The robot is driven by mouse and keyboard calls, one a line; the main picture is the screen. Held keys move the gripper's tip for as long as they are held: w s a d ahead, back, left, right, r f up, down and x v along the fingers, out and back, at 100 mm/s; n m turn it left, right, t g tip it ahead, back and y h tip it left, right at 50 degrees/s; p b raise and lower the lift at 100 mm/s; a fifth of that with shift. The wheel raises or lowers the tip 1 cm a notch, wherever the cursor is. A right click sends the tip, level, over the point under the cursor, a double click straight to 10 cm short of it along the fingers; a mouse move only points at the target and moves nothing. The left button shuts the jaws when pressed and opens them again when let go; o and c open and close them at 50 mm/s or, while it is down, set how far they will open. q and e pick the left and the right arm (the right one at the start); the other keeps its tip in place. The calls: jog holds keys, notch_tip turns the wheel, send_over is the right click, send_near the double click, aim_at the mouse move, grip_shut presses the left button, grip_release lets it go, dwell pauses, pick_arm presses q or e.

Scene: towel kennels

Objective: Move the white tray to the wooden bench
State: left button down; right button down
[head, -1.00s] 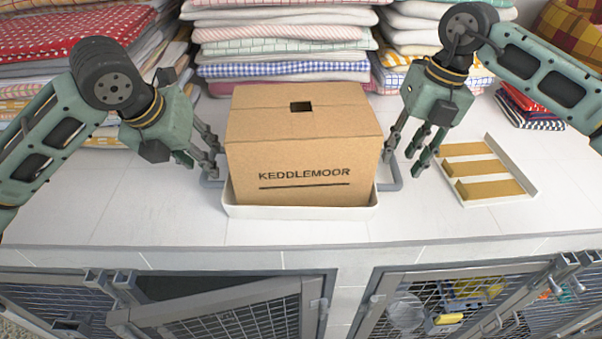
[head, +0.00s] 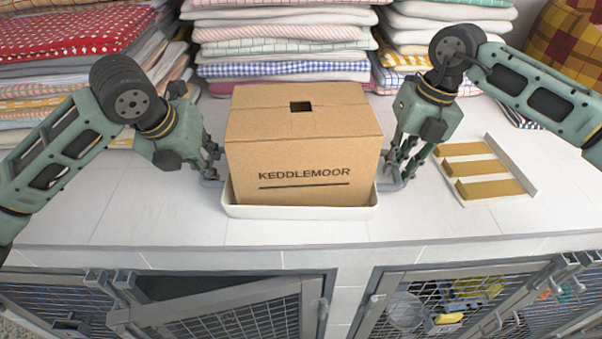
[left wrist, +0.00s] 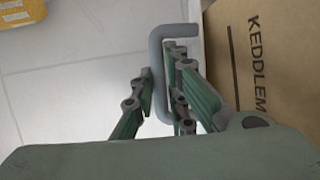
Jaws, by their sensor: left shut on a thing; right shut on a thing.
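The white tray (head: 300,211) rests on the white counter with a grey handle at each side. A cardboard box (head: 303,150) marked KEDDLEMOOR sits upright in it and hides most of its floor. My left gripper (head: 212,172) is shut on the tray's left handle; the left wrist view shows its fingers (left wrist: 165,95) on either side of the grey handle (left wrist: 172,32). My right gripper (head: 396,176) is shut on the tray's right handle, partly hidden by its own fingers. The wooden bench is not in view.
Several folded towel stacks (head: 285,50) stand behind the box. Below the counter's front edge are wire kennel doors (head: 235,310). The counter in front of the tray is clear.

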pick_arm(q)
jog(key=shift+w+r, duration=0.1)
jog(key=shift+r, duration=0.15)
pick_arm(e)
jog(key=shift+w+r, duration=0.1)
jog(key=shift+r, duration=0.15)
